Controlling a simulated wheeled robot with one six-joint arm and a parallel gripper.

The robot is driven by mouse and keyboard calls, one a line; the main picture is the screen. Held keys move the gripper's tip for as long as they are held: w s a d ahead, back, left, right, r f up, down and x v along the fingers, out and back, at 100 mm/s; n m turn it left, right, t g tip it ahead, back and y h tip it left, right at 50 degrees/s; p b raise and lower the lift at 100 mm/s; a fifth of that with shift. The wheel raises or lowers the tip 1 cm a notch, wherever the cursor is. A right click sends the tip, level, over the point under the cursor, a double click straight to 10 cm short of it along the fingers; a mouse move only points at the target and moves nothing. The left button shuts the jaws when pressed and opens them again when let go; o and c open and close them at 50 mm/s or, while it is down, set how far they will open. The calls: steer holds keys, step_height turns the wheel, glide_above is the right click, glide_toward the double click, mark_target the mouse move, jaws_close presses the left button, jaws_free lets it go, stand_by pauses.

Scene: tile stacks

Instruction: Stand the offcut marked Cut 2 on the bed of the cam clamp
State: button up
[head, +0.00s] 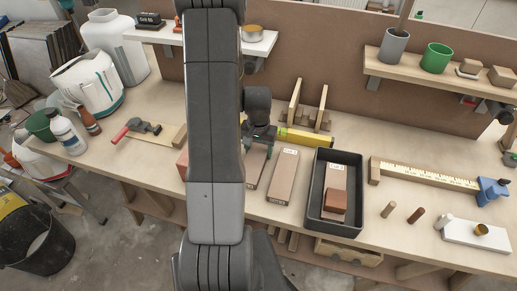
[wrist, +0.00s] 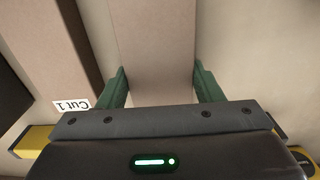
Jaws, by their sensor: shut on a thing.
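My gripper (head: 261,143) is shut on a flat brown offcut (head: 257,171). In the wrist view the offcut (wrist: 155,50) lies between the two green fingers, and its label end is hidden by my gripper. Its neighbour carries a label reading Cut 1 (wrist: 55,55); this Cut 1 offcut lies just right of the held one in the head view (head: 282,180). I cannot tell whether the held offcut is clear of the bench. What looks like the cam clamp (head: 143,128), with a red lever, grey body and wooden end block, lies on the bench at the left.
A black tray (head: 316,204) holding an offcut and a reddish block stands right of the offcuts. A yellow bar (head: 305,138) and wooden rack lie behind. A ruled bar with a blue end (head: 490,190) is at the right. Bottles (head: 68,135) stand left of the clamp.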

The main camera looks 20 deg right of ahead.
steer(key=o, duration=1.4)
